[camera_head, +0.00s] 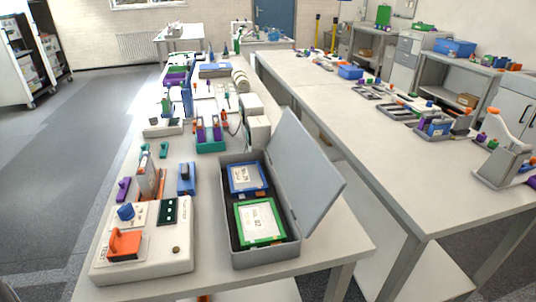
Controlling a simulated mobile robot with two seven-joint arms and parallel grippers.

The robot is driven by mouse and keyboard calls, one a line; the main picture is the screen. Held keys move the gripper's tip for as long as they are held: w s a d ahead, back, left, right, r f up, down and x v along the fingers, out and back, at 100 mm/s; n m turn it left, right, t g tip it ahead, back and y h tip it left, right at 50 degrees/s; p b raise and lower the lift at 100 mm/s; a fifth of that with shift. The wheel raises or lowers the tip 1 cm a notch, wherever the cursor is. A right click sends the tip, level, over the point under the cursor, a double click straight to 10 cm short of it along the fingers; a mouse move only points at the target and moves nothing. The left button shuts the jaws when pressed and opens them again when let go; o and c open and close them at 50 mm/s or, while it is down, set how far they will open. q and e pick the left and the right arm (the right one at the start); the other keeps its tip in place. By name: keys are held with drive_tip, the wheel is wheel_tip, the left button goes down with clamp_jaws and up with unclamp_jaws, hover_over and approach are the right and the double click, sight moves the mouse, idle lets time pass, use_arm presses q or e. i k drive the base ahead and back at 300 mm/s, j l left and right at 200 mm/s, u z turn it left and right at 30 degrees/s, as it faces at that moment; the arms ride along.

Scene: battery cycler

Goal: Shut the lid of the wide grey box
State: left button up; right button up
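The wide grey box (289,259) stands near the front right of the near table. Its grey lid (303,172) is open, hinged on the box's right long side and leaning up and outward to the right. Inside the box lie a blue-framed card (247,178) and a green-framed card (260,222), both with white labels. Nothing visibly stands between the lid and the box opening. Neither of my grippers shows in the head view.
A white device (150,255) with an orange handle and blue knob stands left of the box. Behind are a blue block (186,180) and a green tray (211,147). A second long table (372,140) runs to the right, across a gap.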

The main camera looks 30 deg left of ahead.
sight(310, 183)
drive_tip(key=i+l+u, duration=0.2)
drive_tip(key=l+u, duration=0.25)
drive_tip(key=i+l+u, duration=0.15)
drive_tip(key=u, duration=0.3)
drive_tip(key=l+u, duration=1.2)
drive_tip(key=l, duration=0.25)
drive_tip(key=l+u, duration=0.4)
drive_tip(key=l, duration=0.25)
drive_tip(key=k+l+u, duration=0.1)
drive_tip(key=l+u, duration=0.25)
drive_tip(key=l, duration=0.2)
drive_tip(key=k+j+u, duration=0.1)
drive_tip(key=u, duration=0.15)
drive_tip(key=j+u, duration=0.3)
